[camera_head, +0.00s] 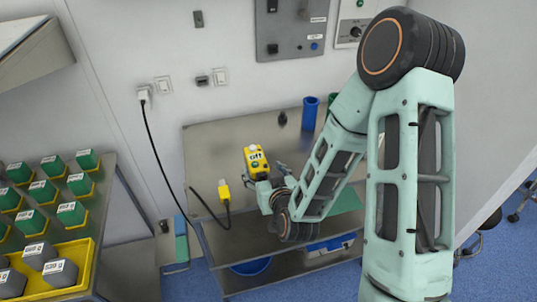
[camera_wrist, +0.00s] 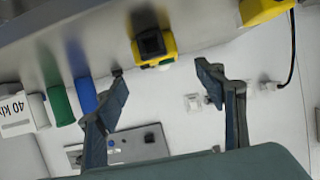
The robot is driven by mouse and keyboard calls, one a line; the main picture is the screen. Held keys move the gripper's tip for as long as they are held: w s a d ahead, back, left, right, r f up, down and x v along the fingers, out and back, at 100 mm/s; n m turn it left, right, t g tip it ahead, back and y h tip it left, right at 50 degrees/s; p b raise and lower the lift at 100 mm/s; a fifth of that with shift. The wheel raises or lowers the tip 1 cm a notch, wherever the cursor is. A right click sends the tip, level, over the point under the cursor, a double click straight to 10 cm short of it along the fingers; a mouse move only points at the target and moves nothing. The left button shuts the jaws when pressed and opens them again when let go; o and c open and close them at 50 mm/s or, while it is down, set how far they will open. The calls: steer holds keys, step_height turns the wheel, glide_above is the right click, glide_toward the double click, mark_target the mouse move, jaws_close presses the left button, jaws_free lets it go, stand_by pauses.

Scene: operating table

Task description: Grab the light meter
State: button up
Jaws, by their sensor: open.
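The light meter appears to be the yellow device (camera_head: 256,160) with a label on the metal table. In the wrist view, where the scene is upside down, a yellow and black device (camera_wrist: 153,45) shows between and beyond my fingers; it seems to be the same one. My gripper (camera_wrist: 165,85) is open and empty, its two fingers wide apart. In the head view my gripper (camera_head: 272,177) is close beside the device, on its near side, partly hidden by my arm. I cannot tell the exact gap.
A yellow item (camera_head: 224,190) with a black cable stands left of the device. A blue cylinder (camera_head: 310,113) and a green one (camera_head: 332,98) stand at the back right. A small dark object (camera_head: 282,118) stands behind.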

mark_target(257, 159)
steer(key=x, duration=0.5)
steer(key=shift+s+a, duration=0.1)
steer(key=shift+p+x, duration=0.85)
steer(key=shift+x, duration=1.9)
steer(key=shift+r, duration=0.15)
steer(key=c, duration=1.4)
steer(key=shift+r, duration=0.1)
